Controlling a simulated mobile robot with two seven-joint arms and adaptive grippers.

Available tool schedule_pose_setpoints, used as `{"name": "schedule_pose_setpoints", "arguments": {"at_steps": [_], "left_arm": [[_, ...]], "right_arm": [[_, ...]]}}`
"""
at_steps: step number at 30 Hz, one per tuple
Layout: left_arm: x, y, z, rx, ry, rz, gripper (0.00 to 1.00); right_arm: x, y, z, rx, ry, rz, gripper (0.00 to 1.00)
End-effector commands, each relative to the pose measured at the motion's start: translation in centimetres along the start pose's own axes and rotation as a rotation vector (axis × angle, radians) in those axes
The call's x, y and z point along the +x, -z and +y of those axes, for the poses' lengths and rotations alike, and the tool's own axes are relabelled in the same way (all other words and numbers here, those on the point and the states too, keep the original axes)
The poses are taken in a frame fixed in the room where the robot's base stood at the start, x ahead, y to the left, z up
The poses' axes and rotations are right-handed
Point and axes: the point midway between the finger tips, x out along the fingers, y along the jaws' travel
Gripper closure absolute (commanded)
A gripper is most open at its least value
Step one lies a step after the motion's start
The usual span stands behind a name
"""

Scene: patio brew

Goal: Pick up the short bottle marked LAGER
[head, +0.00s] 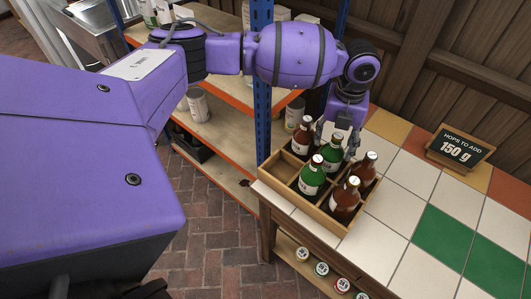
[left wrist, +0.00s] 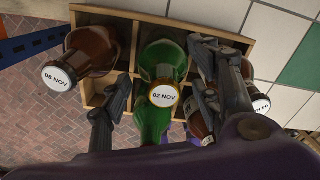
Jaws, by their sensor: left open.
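An open wooden crate (head: 318,213) on the tiled counter holds several brown and green bottles. The back green bottle (head: 331,153) stands upright under my left gripper (head: 340,132). In the left wrist view a green bottle (left wrist: 162,58), with a cap reading 02 NOV, is between the open fingers of the left gripper (left wrist: 157,100). I cannot tell whether the fingers touch it. A front green bottle (head: 312,178) and brown bottles (head: 345,200) stand beside it. I cannot read LAGER on any label. My right gripper is not in view.
A brown bottle (left wrist: 93,48) capped 08 NOV stands left of the fingers. A sign (head: 460,149) reading HOPS TO ADD 150 g stands at the counter's right. A blue post (head: 262,80) and shelving are close left of the crate. The right counter tiles are clear.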

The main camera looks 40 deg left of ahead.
Motion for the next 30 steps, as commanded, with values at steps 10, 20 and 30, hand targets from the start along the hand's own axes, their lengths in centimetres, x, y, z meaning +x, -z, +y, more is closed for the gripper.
{"name": "schedule_pose_setpoints", "arguments": {"at_steps": [10,20,30], "left_arm": [[4.8,0.0,-0.1,-0.003,-0.001,0.001,0.43],[5.1,0.0,-0.2,-0.003,0.000,0.000,0.51],[5.0,-0.1,-0.2,-0.003,0.000,-0.001,0.96]], "right_arm": [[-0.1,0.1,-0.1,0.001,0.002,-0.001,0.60],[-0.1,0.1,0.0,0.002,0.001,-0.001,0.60],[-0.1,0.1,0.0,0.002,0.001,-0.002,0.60]]}}
